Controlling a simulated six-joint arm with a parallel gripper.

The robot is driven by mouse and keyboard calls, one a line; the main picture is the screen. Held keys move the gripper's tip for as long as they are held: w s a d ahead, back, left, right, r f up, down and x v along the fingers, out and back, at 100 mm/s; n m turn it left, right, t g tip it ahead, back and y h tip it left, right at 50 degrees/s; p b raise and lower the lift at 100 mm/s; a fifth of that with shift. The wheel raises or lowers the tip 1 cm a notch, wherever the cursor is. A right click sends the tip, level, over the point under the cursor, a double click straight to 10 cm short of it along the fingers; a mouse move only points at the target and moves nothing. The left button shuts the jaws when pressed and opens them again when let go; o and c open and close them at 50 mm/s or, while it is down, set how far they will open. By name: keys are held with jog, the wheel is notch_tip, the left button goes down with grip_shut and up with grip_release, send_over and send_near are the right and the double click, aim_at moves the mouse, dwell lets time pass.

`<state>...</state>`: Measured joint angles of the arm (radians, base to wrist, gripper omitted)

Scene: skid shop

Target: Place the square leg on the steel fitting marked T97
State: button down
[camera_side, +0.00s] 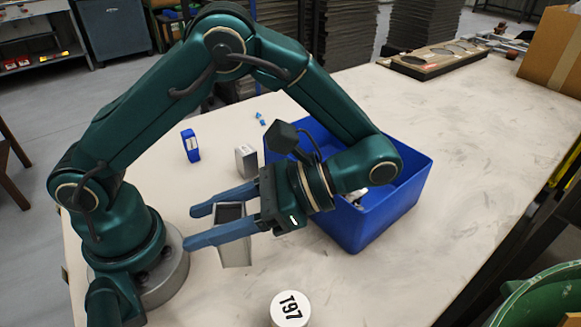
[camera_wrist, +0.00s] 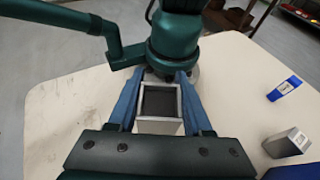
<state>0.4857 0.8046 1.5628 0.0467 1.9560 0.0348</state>
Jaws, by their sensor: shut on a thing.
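My gripper (camera_side: 195,227) is shut on the square leg (camera_side: 236,254), a hollow light-grey square tube with a dark opening. The leg sits between the two long blue fingers, and its open end faces up. In the wrist view it shows between the fingers (camera_wrist: 160,127). The side view does not make clear how far its lower end is above the table. The steel fitting marked T97 (camera_side: 290,308) is a round piece with a white top and black lettering, at the bottom edge of the side view. It stands apart from the leg, lower and to the right in the picture.
A blue bin (camera_side: 375,238) with things inside stands right behind my gripper. A grey metal block (camera_side: 246,163) and a blue labelled object (camera_side: 191,146) stand on the pale table (camera_side: 470,140). A green tub (camera_side: 545,300) is at the lower right. The table around the fitting looks clear.

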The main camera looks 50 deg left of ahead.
jog(key=s+d+r+n+g+h, duration=0.1)
jog(key=d+r+n+g+h, duration=0.15)
jog(key=d+n+h, duration=0.5)
notch_tip(320, 180, up, 6)
jog(key=n+t+h, duration=0.5)
jog(key=n+h, duration=0.3)
jog(key=h, duration=0.1)
send_over(291, 320)
jog(key=s, duration=0.1)
notch_tip(291, 320, down, 8)
jog(key=shift+d, duration=0.45)
jog(key=shift+s, duration=0.1)
jog(key=shift+c, duration=1.6)
grip_release()
